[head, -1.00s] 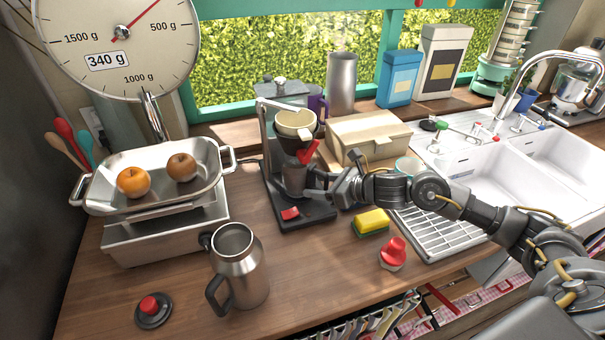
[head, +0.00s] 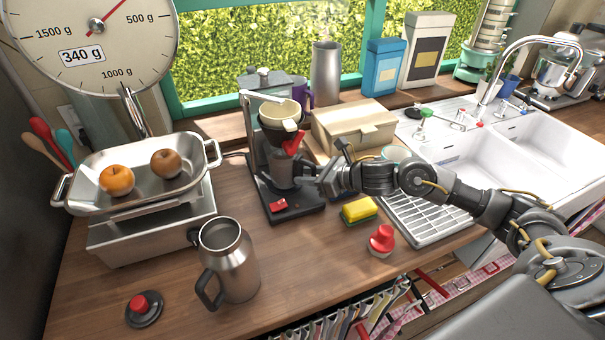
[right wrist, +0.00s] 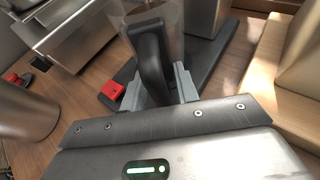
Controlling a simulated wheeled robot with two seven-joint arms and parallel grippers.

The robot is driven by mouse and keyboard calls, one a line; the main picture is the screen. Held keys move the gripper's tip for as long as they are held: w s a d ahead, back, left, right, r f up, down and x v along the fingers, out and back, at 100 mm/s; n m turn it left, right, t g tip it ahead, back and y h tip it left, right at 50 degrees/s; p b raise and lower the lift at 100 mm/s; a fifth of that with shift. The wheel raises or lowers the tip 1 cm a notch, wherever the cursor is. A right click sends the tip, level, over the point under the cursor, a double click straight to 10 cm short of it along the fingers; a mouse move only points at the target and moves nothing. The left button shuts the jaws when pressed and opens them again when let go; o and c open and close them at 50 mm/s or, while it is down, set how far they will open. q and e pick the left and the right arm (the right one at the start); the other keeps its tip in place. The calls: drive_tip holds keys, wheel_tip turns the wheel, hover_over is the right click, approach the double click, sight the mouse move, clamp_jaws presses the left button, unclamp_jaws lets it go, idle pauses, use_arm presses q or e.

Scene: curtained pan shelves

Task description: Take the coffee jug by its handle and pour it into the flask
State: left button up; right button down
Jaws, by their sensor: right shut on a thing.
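The coffee jug (head: 283,174) sits upright on the base of the coffee maker (head: 297,205), under the cream filter cone. My right gripper (head: 307,173) reaches in from the right and is shut on the jug's handle. In the right wrist view the black handle (right wrist: 151,62) stands between the grey fingers (right wrist: 165,88). The flask (head: 236,268) is a steel vessel with a black handle, upright and open-topped on the front left of the counter. Part of it also shows in the right wrist view (right wrist: 25,112). My left gripper is not in view.
A scale with a steel pan (head: 140,190) holding two fruits stands at left. A black lid with red knob (head: 144,308) lies left of the flask. A sponge (head: 359,211), a red-topped stopper (head: 381,240) and a box (head: 352,130) are to the right. Bare counter lies between flask and coffee maker.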

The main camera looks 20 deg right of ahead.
drive_tip(key=shift+r+b, duration=0.45)
drive_tip(key=shift+r, duration=0.3)
drive_tip(key=s+d+b, duration=0.2)
drive_tip(key=s+d, duration=0.1)
drive_tip(key=s, duration=0.1)
drive_tip(key=s+d+b, duration=0.5)
drive_tip(key=s+b, duration=0.1)
drive_tip(key=s, duration=0.1)
drive_tip(key=shift+s+d+f, duration=0.2)
drive_tip(key=shift+s+d, duration=0.15)
drive_tip(key=shift+d, duration=0.05)
drive_tip(key=shift+s+d+b, duration=0.3)
drive_tip(key=shift+s, duration=0.15)
drive_tip(key=shift+f+b+v, duration=0.25)
drive_tip(key=shift+b+v, duration=0.1)
drive_tip(key=shift+v, duration=0.75)
drive_tip(key=shift+s+r, duration=0.15)
